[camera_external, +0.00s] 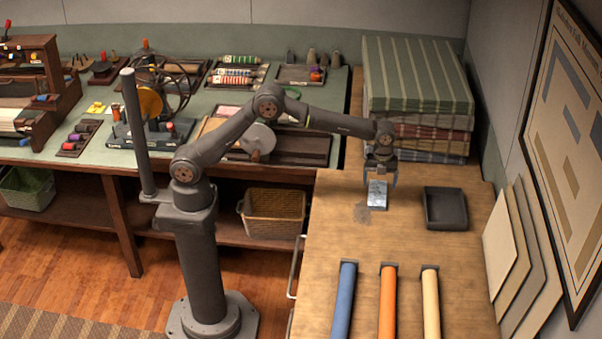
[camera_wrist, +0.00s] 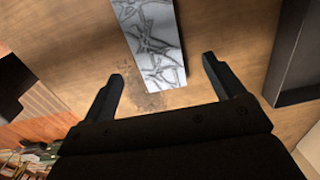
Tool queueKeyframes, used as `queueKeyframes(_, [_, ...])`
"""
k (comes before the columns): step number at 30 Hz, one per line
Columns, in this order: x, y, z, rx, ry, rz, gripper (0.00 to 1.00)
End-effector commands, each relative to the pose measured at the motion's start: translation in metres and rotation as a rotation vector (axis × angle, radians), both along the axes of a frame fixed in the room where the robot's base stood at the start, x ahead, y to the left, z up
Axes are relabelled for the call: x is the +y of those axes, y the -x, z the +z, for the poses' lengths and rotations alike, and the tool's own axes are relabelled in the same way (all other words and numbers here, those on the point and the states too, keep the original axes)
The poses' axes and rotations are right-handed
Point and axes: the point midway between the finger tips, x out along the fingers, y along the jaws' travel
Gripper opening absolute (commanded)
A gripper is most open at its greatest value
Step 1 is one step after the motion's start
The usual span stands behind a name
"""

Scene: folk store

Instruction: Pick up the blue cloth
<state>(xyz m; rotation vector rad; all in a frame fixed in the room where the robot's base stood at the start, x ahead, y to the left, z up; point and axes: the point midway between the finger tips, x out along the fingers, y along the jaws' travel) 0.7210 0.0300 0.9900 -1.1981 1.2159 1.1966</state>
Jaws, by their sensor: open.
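A blue roll of cloth (camera_external: 344,303) lies on the wooden counter (camera_external: 325,210) at the front, left of an orange roll (camera_external: 387,305) and a cream roll (camera_external: 430,305). The front ends of the rolls run out of the picture. My gripper (camera_external: 380,186) is above the counter, well behind the rolls, pointing down. In the wrist view its two fingers (camera_wrist: 165,80) are apart. A grey-white patterned block (camera_wrist: 155,45) shows beyond and between the fingertips, and it also shows below my gripper in the external view (camera_external: 377,196). The blue cloth is not in the wrist view.
A dark tray (camera_external: 446,208) sits right of my gripper; its edge (camera_wrist: 290,95) shows in the wrist view. Folded striped fabrics (camera_external: 418,85) are stacked at the back. Flat boards (camera_external: 507,240) lean on the right wall. Counter between block and rolls is clear.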

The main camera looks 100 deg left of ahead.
Motion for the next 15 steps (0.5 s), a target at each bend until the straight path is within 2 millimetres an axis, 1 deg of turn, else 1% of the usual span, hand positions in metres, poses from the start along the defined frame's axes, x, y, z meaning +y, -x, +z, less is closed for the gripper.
queueKeyframes(6, [0.010,0.004,-0.029,0.004,0.000,0.000,0.87])
queueKeyframes(9, [0.010,0.004,-0.043,0.004,0.000,-0.001,0.87])
queueKeyframes(12, [0.010,0.003,-0.049,0.000,0.000,-0.001,0.87])
queueKeyframes(15, [0.010,0.003,-0.051,-0.001,0.000,-0.001,0.87])
